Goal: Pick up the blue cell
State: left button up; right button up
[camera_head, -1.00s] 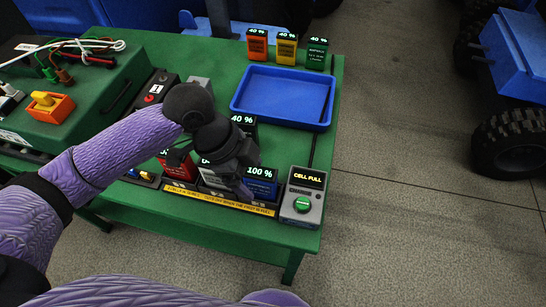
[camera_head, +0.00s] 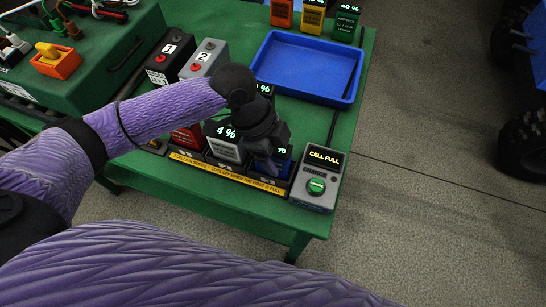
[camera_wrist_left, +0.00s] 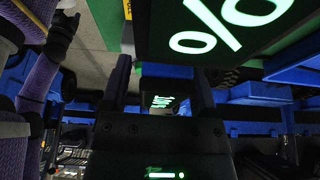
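The blue cell (camera_head: 285,163) stands in the right-hand slot of the charging row, beside the charger box (camera_head: 318,180) whose display reads CELL FULL. My left gripper (camera_head: 268,168) is over it in the head view and hides most of it and its label. In the left wrist view the two fingers (camera_wrist_left: 160,92) stand apart, with the blue cell's lit top (camera_wrist_left: 162,101) between them. The fingers look open around it; I see no clear grip.
A white cell (camera_head: 225,148) reading 4 % and a red cell (camera_head: 187,138) stand left of it in the row. A dark cell is partly hidden behind my gripper. An empty blue tray (camera_head: 352,98) lies behind. Cells 1 (camera_head: 172,52) and 2 (camera_head: 203,58) stand back left.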

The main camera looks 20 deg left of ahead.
pick_arm(q)
grip_shut()
dwell(0.3)
